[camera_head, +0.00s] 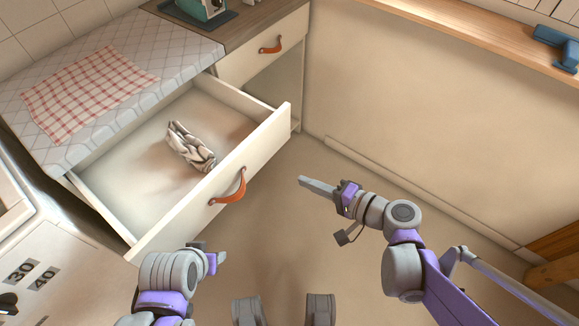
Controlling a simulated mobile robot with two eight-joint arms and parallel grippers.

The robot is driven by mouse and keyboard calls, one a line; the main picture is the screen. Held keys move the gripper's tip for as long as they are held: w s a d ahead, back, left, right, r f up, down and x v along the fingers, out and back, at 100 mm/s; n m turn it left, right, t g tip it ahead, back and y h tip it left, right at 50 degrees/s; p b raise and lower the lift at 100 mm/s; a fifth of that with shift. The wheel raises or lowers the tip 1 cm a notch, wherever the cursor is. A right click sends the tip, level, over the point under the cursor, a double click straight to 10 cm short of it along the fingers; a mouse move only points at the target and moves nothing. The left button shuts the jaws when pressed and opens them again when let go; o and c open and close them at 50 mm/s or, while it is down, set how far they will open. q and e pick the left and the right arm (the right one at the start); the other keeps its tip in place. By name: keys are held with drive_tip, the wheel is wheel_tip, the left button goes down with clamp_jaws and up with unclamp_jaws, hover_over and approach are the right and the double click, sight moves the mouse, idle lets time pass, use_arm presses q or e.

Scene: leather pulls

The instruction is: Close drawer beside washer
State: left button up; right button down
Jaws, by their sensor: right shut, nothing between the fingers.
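A white drawer (250,150) with an orange leather pull (230,187) stands well out from its cabinet, on the left of the head view. A crumpled striped cloth (190,147) lies inside it. My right gripper (303,182) is shut and empty, in the air to the right of the drawer front and apart from it. My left gripper (222,257) is low in the picture, just in front of the drawer front's near end. Its fingers are seen at an angle that does not show whether they are open. A white appliance with number markings (40,262), perhaps the washer, is at the lower left.
A quilted mat (125,42) with a red checked cloth (85,90) covers the counter above the drawer. A second drawer with a leather pull (271,45) is shut behind. A wooden ledge (470,35) runs along the right wall. Floor in front is clear.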

sight(256, 158)
drive_tip(key=b+x, duration=0.1)
drive_tip(key=x, duration=0.3)
drive_tip(key=b+x, duration=0.1)
drive_tip(key=x, duration=0.4)
drive_tip(key=r+x, duration=0.1)
drive_tip(key=x, duration=0.3)
drive_tip(key=shift+w+a+b, duration=0.15)
drive_tip(key=shift+a+b, duration=0.15)
drive_tip(key=shift+b, duration=0.1)
drive_tip(key=shift+w+a+r, duration=0.1)
drive_tip(key=shift+w+a, duration=0.05)
drive_tip(key=w+a, duration=0.6)
drive_tip(key=a, duration=0.2)
drive_tip(key=w+a+p, duration=0.1)
drive_tip(key=w+a, duration=0.5)
drive_tip(key=a, duration=0.1)
drive_tip(key=w+a, duration=0.6)
drive_tip(key=a, duration=0.2)
drive_tip(key=shift+w+a, duration=0.2)
drive_tip(key=shift+a, duration=0.15)
drive_tip(key=shift+r, duration=0.15)
drive_tip(key=shift+r, duration=0.1)
drive_tip(key=shift+s, duration=0.1)
